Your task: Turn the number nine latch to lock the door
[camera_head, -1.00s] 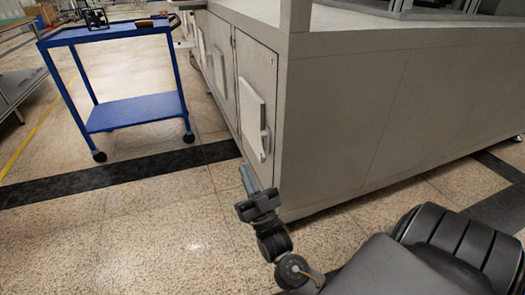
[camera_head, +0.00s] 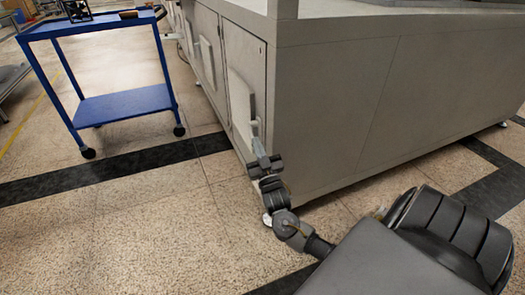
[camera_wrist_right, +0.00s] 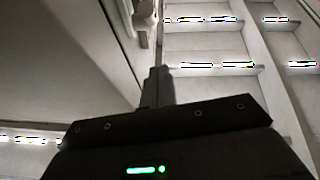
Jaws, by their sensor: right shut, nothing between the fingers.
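The grey cabinet door (camera_head: 233,52) has a pale raised panel with a small light latch handle (camera_head: 255,127) at its right edge. No number is readable on it. My right gripper (camera_head: 260,148) is shut and empty, its fingertips right by the lower end of the latch in the head view. In the right wrist view the closed fingers (camera_wrist_right: 158,82) point up toward a light rounded latch part (camera_wrist_right: 146,14), with a visible gap between them. The fingers partly hide the latch's lower end in the head view. My left gripper is out of view.
The large grey cabinet (camera_head: 340,110) fills the right side, its corner close beside my right arm. A blue trolley (camera_head: 125,104) stands at the left. The speckled floor (camera_head: 120,220) between them is clear, crossed by a black strip (camera_head: 150,158).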

